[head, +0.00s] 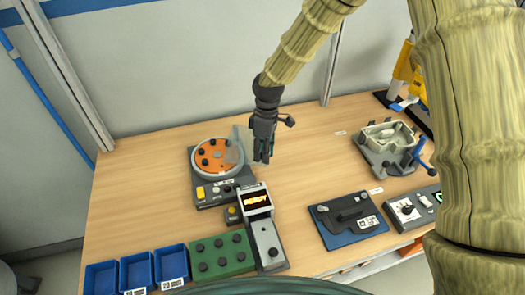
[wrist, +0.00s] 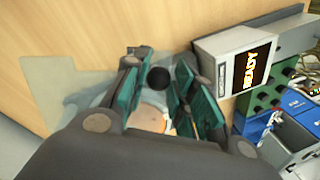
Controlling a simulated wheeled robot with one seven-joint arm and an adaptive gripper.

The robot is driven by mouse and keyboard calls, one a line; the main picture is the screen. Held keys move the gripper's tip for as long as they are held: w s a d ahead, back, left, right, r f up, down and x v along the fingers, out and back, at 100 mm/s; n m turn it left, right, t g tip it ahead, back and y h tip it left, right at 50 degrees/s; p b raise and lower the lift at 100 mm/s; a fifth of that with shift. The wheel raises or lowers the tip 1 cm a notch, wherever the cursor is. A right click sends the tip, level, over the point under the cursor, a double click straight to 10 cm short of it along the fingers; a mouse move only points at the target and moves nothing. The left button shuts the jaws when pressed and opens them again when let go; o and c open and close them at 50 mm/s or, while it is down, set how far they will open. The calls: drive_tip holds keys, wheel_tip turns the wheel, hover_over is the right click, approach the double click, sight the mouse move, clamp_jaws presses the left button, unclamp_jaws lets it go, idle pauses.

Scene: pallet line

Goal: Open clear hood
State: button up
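The clear hood (head: 236,146) shows as a pale see-through sheet at the right of a grey machine with an orange round plate (head: 214,150). In the wrist view a see-through panel (wrist: 62,92) spreads to the left of my gripper. My gripper (head: 262,158) is just right of the hood, pointing down. In the wrist view my gripper (wrist: 160,72) has its green-padded fingers apart, with a dark round knob (wrist: 158,77) seen between them. I cannot tell whether the fingers touch the knob. The hood's hinge is not clear to see.
A READY display box (head: 255,199) stands close in front of my gripper. Blue bins (head: 137,271) and a green block with knobs (head: 220,256) are at the front. A grey fixture (head: 388,142) is at the right. The table behind my gripper is clear.

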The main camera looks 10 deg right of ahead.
drive_tip(key=shift+o, duration=1.3)
drive_tip(key=shift+r, duration=0.1)
drive_tip(key=shift+w+r, duration=0.15)
drive_tip(key=shift+r, duration=0.15)
wheel_tip(320, 180, up, 11)
drive_tip(key=w+d, duration=0.1)
drive_tip(key=shift+w, duration=0.4)
